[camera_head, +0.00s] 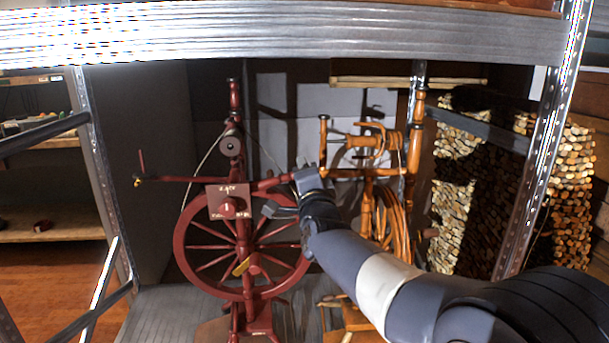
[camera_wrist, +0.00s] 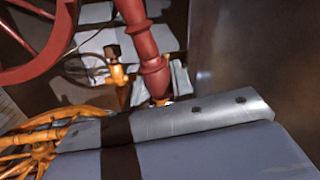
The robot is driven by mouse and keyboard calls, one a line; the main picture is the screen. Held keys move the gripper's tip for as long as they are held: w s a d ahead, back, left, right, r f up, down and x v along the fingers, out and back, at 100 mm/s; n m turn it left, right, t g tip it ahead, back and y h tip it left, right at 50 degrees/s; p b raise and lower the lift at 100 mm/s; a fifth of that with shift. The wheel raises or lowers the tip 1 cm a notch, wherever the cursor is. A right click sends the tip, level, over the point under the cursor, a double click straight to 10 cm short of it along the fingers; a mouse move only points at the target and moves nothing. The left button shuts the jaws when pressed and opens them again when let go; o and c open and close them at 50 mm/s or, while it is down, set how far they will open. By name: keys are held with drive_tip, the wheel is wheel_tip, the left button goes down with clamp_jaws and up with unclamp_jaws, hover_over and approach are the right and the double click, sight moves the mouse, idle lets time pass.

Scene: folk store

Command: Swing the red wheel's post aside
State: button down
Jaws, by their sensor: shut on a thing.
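The red spinning wheel (camera_head: 190,236) stands upright on the left in the head view, and part of its rim (camera_wrist: 38,68) shows at the upper left in the wrist view. Its turned red post (camera_head: 268,184) sticks out sideways to the right at the height of the wheel's top, and my gripper (camera_head: 288,195) is shut on its right end. A small sign (camera_head: 228,200) hangs on the wheel's front.
An orange wooden spinning wheel (camera_head: 392,215) stands close on the right, behind my arm. Stacked firewood (camera_head: 455,190) is farther right. A metal shelf beam (camera_head: 300,35) crosses above and metal uprights (camera_head: 540,130) stand at the sides. A dark panel (camera_head: 140,130) stands left of the red wheel.

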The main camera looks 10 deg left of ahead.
drive_tip(key=shift+f, duration=0.15)
drive_tip(key=c, duration=1.2)
unclamp_jaws()
drive_tip(key=shift+c, duration=0.2)
drive_tip(key=v, duration=1)
drive_tip(key=shift+s, duration=0.35)
drive_tip(key=shift+w+d+f, duration=0.1)
drive_tip(key=x, duration=1)
drive_tip(key=shift+w+r, duration=0.2)
drive_tip(key=shift+w, duration=0.1)
